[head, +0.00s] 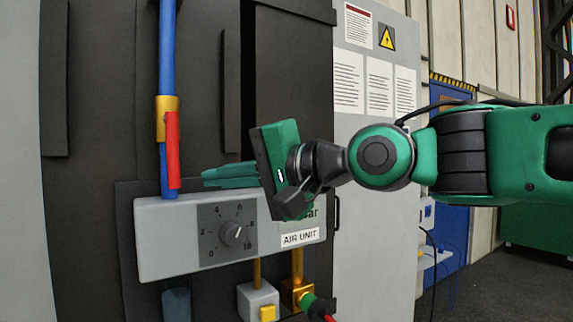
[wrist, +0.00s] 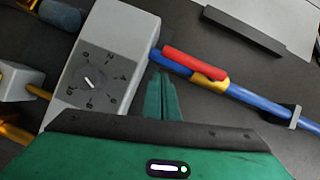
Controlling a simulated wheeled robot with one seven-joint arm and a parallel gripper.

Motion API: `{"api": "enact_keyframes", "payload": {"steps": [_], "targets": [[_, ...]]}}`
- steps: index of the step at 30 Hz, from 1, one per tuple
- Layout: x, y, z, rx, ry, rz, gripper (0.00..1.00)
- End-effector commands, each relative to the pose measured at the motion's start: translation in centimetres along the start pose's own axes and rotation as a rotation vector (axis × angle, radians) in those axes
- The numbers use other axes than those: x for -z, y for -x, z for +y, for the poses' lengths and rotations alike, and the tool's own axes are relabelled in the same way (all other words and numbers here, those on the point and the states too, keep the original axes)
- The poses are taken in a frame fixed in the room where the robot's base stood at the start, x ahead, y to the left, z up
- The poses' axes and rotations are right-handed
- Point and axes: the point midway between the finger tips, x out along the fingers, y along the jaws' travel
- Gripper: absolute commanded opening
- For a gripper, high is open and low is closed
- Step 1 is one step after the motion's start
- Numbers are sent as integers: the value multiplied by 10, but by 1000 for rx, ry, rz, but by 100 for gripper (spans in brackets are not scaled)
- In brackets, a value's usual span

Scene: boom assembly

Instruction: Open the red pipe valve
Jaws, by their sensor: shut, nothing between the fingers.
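The red valve handle (head: 172,150) hangs straight down along the blue pipe (head: 167,50), from a brass valve body (head: 167,106). In the wrist view the red handle (wrist: 194,62) lies alongside the blue pipe (wrist: 255,101), with the brass body (wrist: 210,84) partly behind it. My gripper (head: 206,178) is shut and empty. Its green fingers point left in the head view, with their tips to the right of the handle's lower end and apart from it. In the wrist view the closed fingertips (wrist: 162,76) lie just short of the handle's free end.
A grey air unit box (head: 165,238) with a dial (head: 232,234) sits directly below the handle and my fingers. Dark raised bars flank the pipe on the panel.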

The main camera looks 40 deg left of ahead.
Motion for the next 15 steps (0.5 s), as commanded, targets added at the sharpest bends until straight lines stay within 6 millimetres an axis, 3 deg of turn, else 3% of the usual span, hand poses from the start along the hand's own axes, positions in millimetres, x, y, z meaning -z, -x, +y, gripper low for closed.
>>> {"api": "enact_keyframes", "payload": {"steps": [15], "targets": [[6, 88, 11, -2, 1, -1, 0]]}}
